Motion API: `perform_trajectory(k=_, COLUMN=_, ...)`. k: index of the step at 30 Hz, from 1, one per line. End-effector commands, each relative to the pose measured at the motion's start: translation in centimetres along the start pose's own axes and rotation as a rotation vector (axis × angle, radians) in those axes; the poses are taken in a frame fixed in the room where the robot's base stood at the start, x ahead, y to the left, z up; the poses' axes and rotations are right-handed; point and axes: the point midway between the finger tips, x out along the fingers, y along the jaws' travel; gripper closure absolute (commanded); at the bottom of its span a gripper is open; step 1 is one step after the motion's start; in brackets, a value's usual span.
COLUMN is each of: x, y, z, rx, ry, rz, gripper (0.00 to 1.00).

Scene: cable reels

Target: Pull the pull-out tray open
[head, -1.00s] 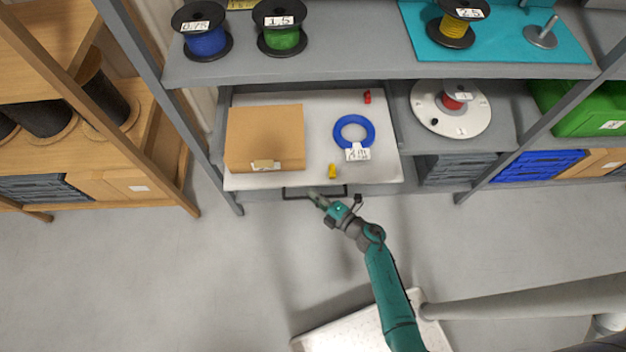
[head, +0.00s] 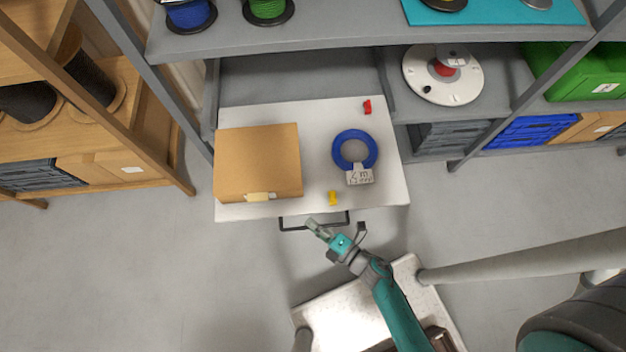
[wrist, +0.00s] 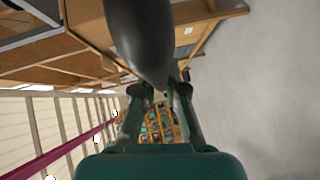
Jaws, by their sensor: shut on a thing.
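The white pull-out tray (head: 312,203) juts out from the grey shelf in the head view. Its dark bar handle (head: 297,228) is on its front edge. My gripper (head: 312,224) is at the right part of the handle and is shut on it. In the wrist view my gripper's fingers (wrist: 158,92) close around a large dark bar, which hides part of the view. On the tray lie a cardboard box (head: 258,160), a blue cable ring (head: 340,160) with a white tag, a yellow piece (head: 333,198) and a red piece (head: 367,107).
The grey shelf (head: 330,45) above holds cable reels. A white reel (head: 415,85) and a green crate (head: 590,75) stand to the tray's right. A wooden rack (head: 135,140) stands at the left. The floor (head: 180,280) in front is clear.

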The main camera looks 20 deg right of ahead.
Motion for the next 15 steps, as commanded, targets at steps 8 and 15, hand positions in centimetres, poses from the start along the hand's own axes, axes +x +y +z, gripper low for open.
perform_trajectory(k=8, x=-0.15, y=-0.11, z=-0.14, rx=0.000, ry=0.000, rz=-0.001, gripper=1.00)
perform_trajectory(k=15, x=-0.13, y=-0.09, z=-0.12, rx=0.000, ry=0.000, rz=-0.001, gripper=0.63)
